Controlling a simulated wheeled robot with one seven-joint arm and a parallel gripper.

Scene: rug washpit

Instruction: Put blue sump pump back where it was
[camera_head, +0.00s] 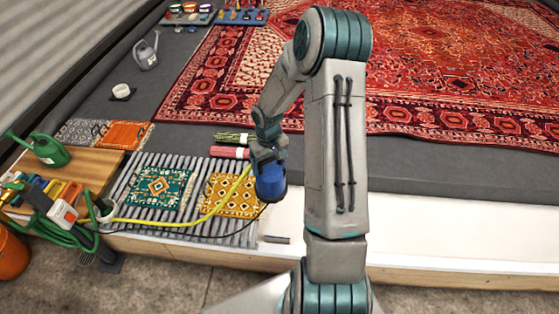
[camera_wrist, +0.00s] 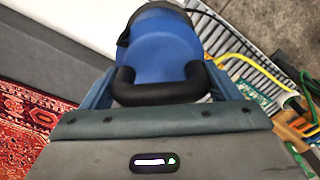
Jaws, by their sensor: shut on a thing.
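The blue sump pump (camera_head: 271,182) hangs below my gripper (camera_head: 265,152) in the head view, over the right edge of the striped slatted mat (camera_head: 248,232). In the wrist view the pump (camera_wrist: 165,45) shows its blue body and black handle (camera_wrist: 160,88) between my fingers. My gripper is shut on the pump at its handle. A yellow hose (camera_head: 150,221) and a dark cable run left from near the pump. The pump appears raised above the surface, but its exact height I cannot tell.
A yellow patterned mat (camera_head: 231,196) and a teal one (camera_head: 160,189) lie on the slatted mat. A wooden board (camera_head: 75,171) with a green watering can (camera_head: 48,150) stands left. The white ledge (camera_head: 440,222) is clear on the right. A large red rug (camera_head: 400,70) lies behind.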

